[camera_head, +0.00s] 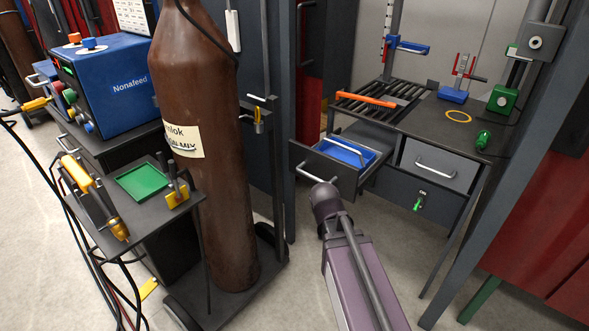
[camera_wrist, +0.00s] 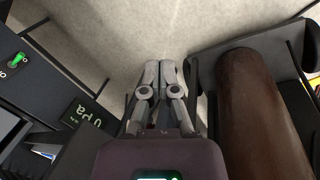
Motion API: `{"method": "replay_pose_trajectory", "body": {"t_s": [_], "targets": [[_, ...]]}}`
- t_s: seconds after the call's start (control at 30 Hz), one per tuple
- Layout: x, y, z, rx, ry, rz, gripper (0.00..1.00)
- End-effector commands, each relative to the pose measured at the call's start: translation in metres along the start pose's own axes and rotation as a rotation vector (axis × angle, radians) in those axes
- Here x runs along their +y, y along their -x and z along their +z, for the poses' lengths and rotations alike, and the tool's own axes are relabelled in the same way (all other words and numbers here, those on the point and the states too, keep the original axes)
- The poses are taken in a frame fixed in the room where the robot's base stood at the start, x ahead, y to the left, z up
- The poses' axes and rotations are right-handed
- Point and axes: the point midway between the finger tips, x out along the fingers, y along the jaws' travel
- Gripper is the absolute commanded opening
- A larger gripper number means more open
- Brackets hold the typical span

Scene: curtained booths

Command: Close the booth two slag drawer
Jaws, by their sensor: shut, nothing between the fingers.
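The slag drawer (camera_head: 325,171) under the booth's workbench stands pulled out, with a blue tray (camera_head: 347,153) inside and a bar handle on its dark front. My arm reaches up to just in front of this drawer in the head view, where its end hides part of the drawer front and handle. My gripper (camera_wrist: 161,66) shows in the wrist view with its two fingers together and nothing between them, above the pale floor. I cannot tell whether it touches the drawer.
A brown gas cylinder (camera_head: 205,150) on a trolley stands left of my arm; it also fills the right of the wrist view (camera_wrist: 255,110). A grey closed drawer (camera_head: 437,165) sits right of the open one. A slanted booth post (camera_head: 500,175) stands at the right. Floor between is clear.

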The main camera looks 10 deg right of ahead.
Motion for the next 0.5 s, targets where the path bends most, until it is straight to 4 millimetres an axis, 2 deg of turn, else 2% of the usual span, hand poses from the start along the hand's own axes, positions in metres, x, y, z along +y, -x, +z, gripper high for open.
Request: {"method": "replay_pose_trajectory", "body": {"t_s": [0.03,0.2,0.5], "targets": [[-0.001,-0.008,-0.013,0.002,0.073,0.054,0.0],[0.004,-0.014,-0.049,-0.014,0.362,0.272,0.0],[-0.007,0.001,-0.119,-0.131,0.867,0.672,0.0]]}}
